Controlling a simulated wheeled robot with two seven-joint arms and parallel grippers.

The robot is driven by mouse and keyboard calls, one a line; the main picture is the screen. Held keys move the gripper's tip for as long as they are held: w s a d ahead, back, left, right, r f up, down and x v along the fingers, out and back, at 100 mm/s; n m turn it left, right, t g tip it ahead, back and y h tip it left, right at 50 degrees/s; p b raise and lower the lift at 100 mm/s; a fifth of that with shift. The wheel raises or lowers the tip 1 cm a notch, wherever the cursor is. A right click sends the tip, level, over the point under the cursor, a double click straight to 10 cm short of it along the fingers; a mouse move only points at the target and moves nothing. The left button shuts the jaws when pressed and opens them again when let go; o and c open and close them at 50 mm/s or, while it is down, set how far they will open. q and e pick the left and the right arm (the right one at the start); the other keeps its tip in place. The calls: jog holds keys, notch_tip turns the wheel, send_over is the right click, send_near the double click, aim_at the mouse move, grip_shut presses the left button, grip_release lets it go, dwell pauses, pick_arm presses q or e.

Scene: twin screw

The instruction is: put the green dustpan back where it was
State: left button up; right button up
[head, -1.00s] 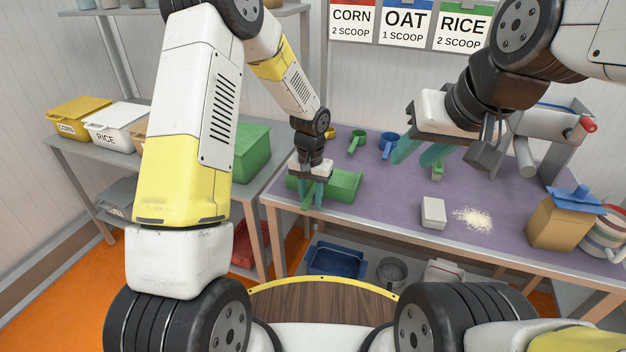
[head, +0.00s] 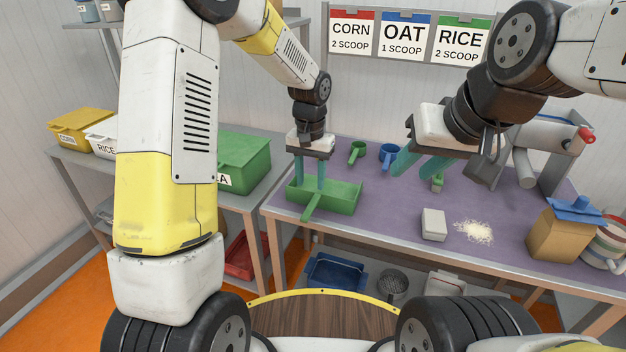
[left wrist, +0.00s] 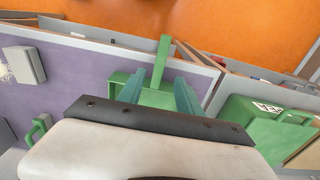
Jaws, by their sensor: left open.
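The green dustpan (head: 340,196) lies on the left end of the purple table top (head: 400,215), with its handle pointing toward the front edge. In the left wrist view the dustpan (left wrist: 157,98) lies below the fingers, its handle reaching across the table's edge. My left gripper (head: 311,188) is open above the dustpan, its teal fingers on either side of the handle's line; the left wrist view shows the fingers (left wrist: 158,92) apart. Whether they touch the dustpan I cannot tell. My right gripper (head: 415,170) hangs over the table, its teal fingers apart and nothing visible between them.
A white block (head: 433,225) and a pile of pale grains (head: 474,231) lie mid-table. A green scoop (head: 357,151) and a blue scoop (head: 388,153) stand at the back. A green bin (head: 245,160) stands on the left shelf.

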pick_arm(q)
jog(key=s+a+r+t, duration=0.1)
jog(key=s+a+r, duration=0.15)
jog(key=r, duration=0.25)
jog(key=s+a+r+n+t, duration=0.1)
jog(key=s+a+r, duration=0.1)
jog(key=s+r, duration=0.15)
jog(key=s+a+r, duration=0.2)
jog(key=s+r, duration=0.1)
jog(key=r, duration=0.3)
jog(key=s+a+r+n+t+h, duration=0.1)
jog(key=s+a+r+t, duration=0.1)
jog(key=s, duration=0.5)
jog(key=s+a+r+n+t+h, duration=0.1)
jog(key=s+a+r+t, duration=0.1)
jog(key=s, duration=0.5)
jog(key=shift+r, duration=0.35)
